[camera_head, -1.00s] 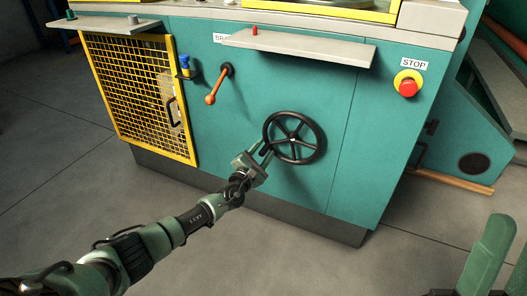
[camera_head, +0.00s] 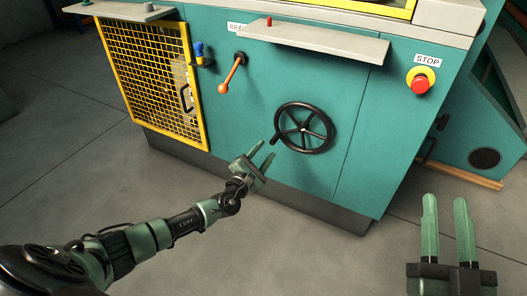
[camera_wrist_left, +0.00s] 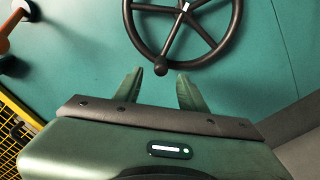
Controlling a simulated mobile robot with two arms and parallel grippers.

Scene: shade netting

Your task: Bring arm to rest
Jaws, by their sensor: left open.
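My left arm reaches in from the left in the head view. Its left gripper (camera_head: 262,156) is open and empty, just below and left of the black handwheel (camera_head: 304,127) on the teal machine front. In the left wrist view, the two fingertips (camera_wrist_left: 160,80) are spread apart below the wheel's rim (camera_wrist_left: 140,43). The wheel's round knob (camera_wrist_left: 161,66) shows between the tips, with nothing visibly gripped. My right gripper (camera_head: 446,204) stands at the lower right of the head view, its two fingers upright, apart and empty.
The teal machine (camera_head: 250,110) carries a yellow mesh door (camera_head: 150,85), an orange brake lever (camera_head: 232,73), a red stop button (camera_head: 420,84) and a protruding grey shelf (camera_head: 310,39). Grey floor (camera_head: 200,255) in front of the machine is clear.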

